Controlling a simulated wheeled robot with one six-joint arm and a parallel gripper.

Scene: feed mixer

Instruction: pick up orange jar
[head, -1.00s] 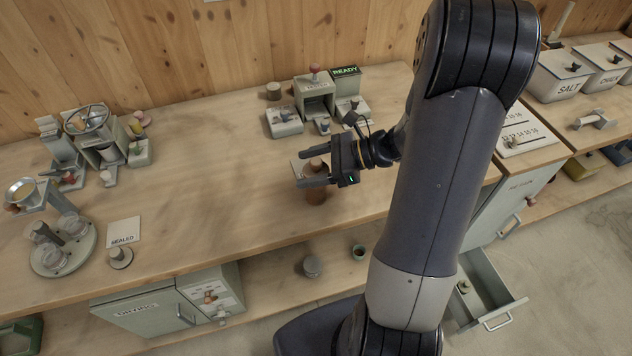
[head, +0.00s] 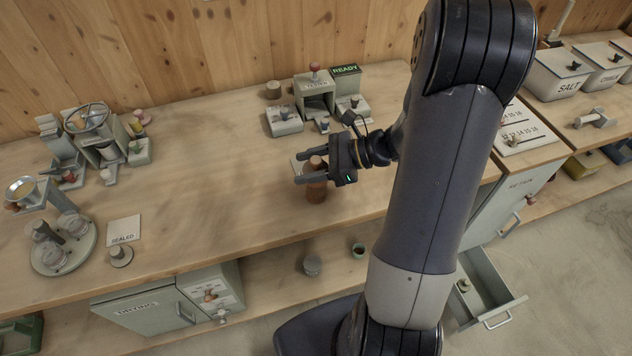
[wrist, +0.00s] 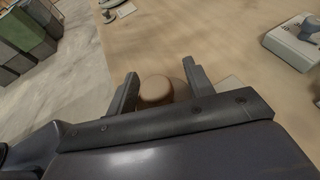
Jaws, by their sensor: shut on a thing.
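The orange-brown jar (head: 316,190) is upright at the front part of the wooden bench, with a rounded tan lid. My gripper (head: 311,181) reaches in from the right, its two fingers on either side of the jar's upper part, shut on it. In the wrist view the jar's lid (wrist: 155,90) shows between the two fingertips (wrist: 158,85), and most of its body is hidden by my gripper. I cannot tell whether the jar's base touches the bench.
A grey machine (head: 315,95) with a READY sign stands behind. A SEALED card (head: 123,230) and round apparatus (head: 62,250) are at left. The bench (head: 210,180) left of the jar is clear. A drawer (head: 485,290) stands open below right.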

